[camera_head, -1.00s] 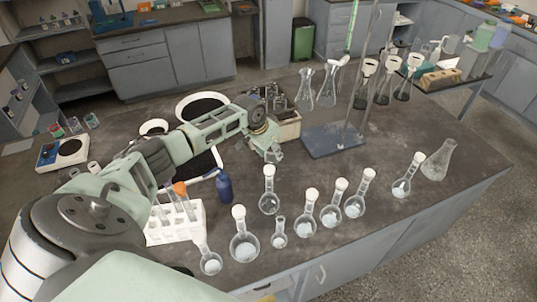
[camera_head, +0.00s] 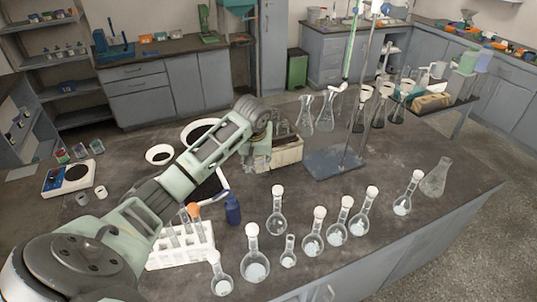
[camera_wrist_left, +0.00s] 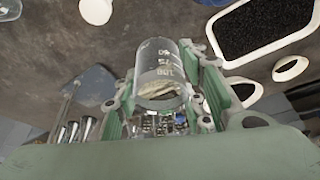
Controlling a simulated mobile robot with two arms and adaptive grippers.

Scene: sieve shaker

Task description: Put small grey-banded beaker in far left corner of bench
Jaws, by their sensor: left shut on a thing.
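A small clear glass beaker with dark printed markings (camera_wrist_left: 160,72) is held between the green fingers of my left gripper (camera_wrist_left: 160,100) in the left wrist view. Its open rim faces the camera. In the head view my left gripper (camera_head: 257,160) is above the dark bench (camera_head: 400,235), beside the beige crate (camera_head: 288,155). My right gripper is not in view.
Several round flasks (camera_head: 255,265) stand along the near side, with a white test-tube rack (camera_head: 180,250) and blue bottle (camera_head: 232,209). A retort stand base (camera_head: 334,163) is right of the crate. A balance (camera_head: 68,178), white ring (camera_head: 159,154) and small cups (camera_head: 100,192) occupy the left.

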